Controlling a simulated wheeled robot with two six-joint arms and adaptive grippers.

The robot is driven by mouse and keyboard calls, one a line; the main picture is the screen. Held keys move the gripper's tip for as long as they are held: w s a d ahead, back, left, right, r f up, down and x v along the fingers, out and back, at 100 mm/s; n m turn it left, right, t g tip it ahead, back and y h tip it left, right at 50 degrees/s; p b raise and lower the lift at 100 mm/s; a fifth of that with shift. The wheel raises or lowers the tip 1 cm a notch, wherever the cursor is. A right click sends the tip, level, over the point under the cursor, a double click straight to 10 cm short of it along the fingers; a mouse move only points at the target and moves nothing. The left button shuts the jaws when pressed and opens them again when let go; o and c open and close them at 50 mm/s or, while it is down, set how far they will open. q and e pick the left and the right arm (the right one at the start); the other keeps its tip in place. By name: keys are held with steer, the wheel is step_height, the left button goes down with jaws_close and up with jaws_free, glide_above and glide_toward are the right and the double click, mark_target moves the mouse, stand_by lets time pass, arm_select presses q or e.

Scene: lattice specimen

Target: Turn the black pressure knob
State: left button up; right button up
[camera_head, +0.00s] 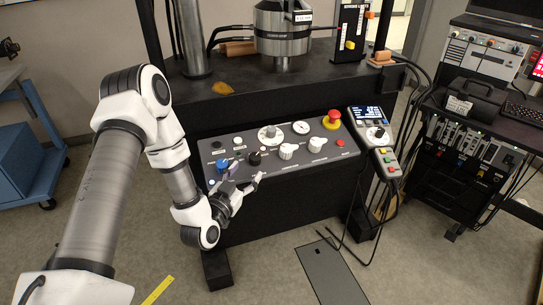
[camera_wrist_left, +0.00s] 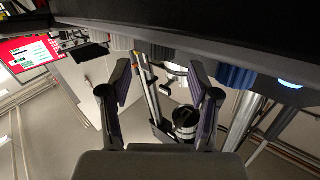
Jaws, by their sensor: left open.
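The black pressure knob (camera_head: 254,158) sits on the sloped grey control panel (camera_head: 345,158), between a blue knob (camera_head: 221,164) and a white knob (camera_head: 286,151). My left gripper (camera_head: 247,171) is open in front of the panel, with its fingertips close to and just below the black knob. Nothing is between its fingers. I cannot tell whether a fingertip touches the knob. In the left wrist view the two fingers (camera_wrist_left: 162,82) are spread wide, and the blue knob also shows (camera_wrist_left: 237,76) at upper right. My right gripper is not in view.
The panel also bears another white knob (camera_head: 317,144), a gauge (camera_head: 300,127) and a red emergency button (camera_head: 332,118). A handheld controller (camera_head: 376,136) hangs at its right with cables. A black equipment cart (camera_head: 462,150) stands at right. Floor in front is mostly open.

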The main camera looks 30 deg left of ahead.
mark_target(254, 159)
arm_select(q)
steer(key=shift+s+r, duration=0.45)
steer(key=shift+r, duration=0.35)
steer(key=w, duration=0.5)
steer(key=w+a, duration=0.1)
steer(key=w, duration=0.1)
steer(key=shift+w+f, duration=0.3)
steer(key=shift+c, duration=0.4)
steer(key=c, duration=1.1)
